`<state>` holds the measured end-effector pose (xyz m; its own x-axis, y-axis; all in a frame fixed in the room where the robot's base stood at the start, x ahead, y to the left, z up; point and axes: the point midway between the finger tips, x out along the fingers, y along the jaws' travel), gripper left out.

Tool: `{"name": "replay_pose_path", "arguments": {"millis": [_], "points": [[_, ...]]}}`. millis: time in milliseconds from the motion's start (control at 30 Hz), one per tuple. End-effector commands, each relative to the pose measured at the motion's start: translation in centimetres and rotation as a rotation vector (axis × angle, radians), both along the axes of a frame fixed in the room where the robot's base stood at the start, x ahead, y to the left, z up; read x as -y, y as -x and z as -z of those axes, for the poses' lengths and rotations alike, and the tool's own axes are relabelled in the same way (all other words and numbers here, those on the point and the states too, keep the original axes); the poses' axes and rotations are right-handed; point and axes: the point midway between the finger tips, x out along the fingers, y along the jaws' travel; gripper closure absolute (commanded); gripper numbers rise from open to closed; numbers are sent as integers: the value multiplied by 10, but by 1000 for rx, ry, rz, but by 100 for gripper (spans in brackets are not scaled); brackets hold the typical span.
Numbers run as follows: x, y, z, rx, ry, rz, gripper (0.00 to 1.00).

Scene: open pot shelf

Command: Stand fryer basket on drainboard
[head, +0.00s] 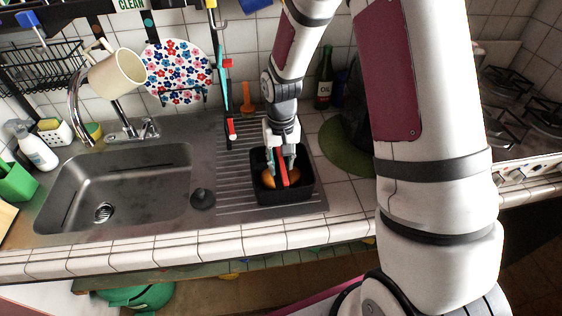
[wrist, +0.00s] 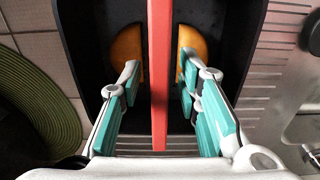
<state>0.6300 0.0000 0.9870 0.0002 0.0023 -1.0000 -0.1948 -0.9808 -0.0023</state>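The fryer basket (head: 289,195), a black square-rimmed bin with a red bar (head: 282,172) along its middle, stands upright on the ribbed steel drainboard (head: 233,178) right of the sink. An orange, rounded thing (head: 267,179) shows inside; in the wrist view it appears on both sides of the red bar (wrist: 160,50). My gripper (head: 281,160) reaches down into the basket from above. In the wrist view its two teal-padded fingers (wrist: 158,75) straddle the red bar, with narrow gaps visible on both sides. It is open and holds nothing.
The steel sink (head: 120,185) lies left, with a black stopper (head: 202,198) by its edge. A green round mat (head: 345,155) is close right of the basket.

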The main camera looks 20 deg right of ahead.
Motion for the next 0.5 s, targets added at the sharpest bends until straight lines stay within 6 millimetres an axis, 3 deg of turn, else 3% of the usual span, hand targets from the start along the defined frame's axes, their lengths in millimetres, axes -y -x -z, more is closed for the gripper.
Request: {"name": "replay_pose_path", "arguments": {"millis": [167, 500], "points": [[0, -2, -19, 5, 0, 1, 69], [0, -2, -85, 6, -1, 0, 69]]}}
